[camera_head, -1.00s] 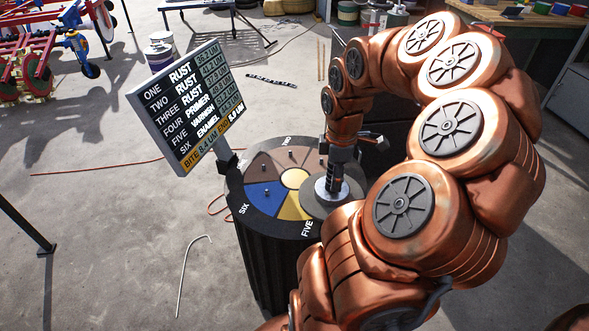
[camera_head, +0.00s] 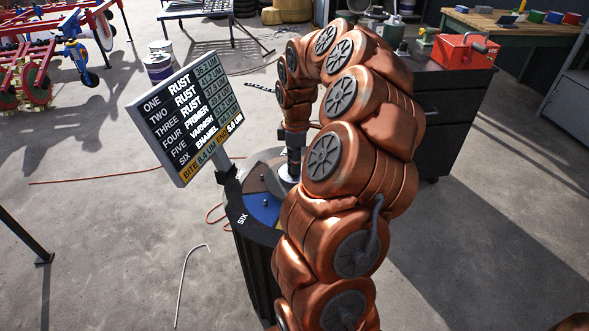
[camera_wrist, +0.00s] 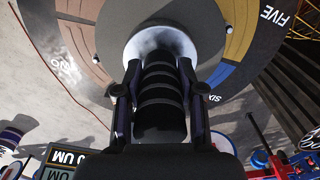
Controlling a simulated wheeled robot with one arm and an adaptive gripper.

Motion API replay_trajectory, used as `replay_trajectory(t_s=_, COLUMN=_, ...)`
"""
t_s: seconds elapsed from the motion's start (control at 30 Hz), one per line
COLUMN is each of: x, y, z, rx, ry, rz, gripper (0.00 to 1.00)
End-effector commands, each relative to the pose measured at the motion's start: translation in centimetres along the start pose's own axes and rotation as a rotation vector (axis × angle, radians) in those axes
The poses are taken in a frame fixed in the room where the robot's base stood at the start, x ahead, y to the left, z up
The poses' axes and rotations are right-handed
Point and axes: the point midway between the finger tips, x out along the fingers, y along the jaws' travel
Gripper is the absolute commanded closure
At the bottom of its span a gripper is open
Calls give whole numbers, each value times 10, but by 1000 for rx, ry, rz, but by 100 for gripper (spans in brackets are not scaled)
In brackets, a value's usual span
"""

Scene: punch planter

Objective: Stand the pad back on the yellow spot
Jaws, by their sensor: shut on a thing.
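The pad (camera_head: 287,174) has a pale hub and an upright ribbed black handle. In the wrist view its hub (camera_wrist: 150,42) sits on a wide grey disc, with the handle between my fingers. My gripper (camera_head: 293,154) is shut on the handle; its two fingers also show in the wrist view (camera_wrist: 160,75). The pad is over the middle of the round wheel (camera_head: 240,214), which has coloured sectors. No yellow centre spot shows now; the pad and my arm cover that area. I cannot tell whether the pad touches the wheel.
The tilted readout board (camera_head: 186,118) stands close to the wheel's left side. A dark cabinet (camera_head: 440,108) with a red toolbox (camera_head: 463,51) stands behind my arm. A workbench (camera_head: 520,25) is at the back right. The floor to the left is mostly clear, with thin cables.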

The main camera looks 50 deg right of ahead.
Motion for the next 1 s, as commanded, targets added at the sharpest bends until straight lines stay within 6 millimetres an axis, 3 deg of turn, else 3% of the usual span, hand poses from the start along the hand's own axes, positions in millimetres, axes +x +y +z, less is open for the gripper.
replay_trajectory(t_s=0.13, x=0, y=5, z=-5, rx=-1, ry=-1, rz=1, gripper=96)
replay_trajectory(t_s=0.43, x=34, y=3, z=-3, rx=-1, ry=-1, rz=-2, gripper=96)
replay_trajectory(t_s=0.83, x=38, y=4, z=-4, rx=0, ry=0, rz=2, gripper=96)
replay_trajectory(t_s=0.87, x=38, y=4, z=-4, rx=0, ry=0, rz=2, gripper=60)
replay_trajectory(t_s=1.0, x=38, y=4, z=-4, rx=0, ry=0, rz=2, gripper=45)
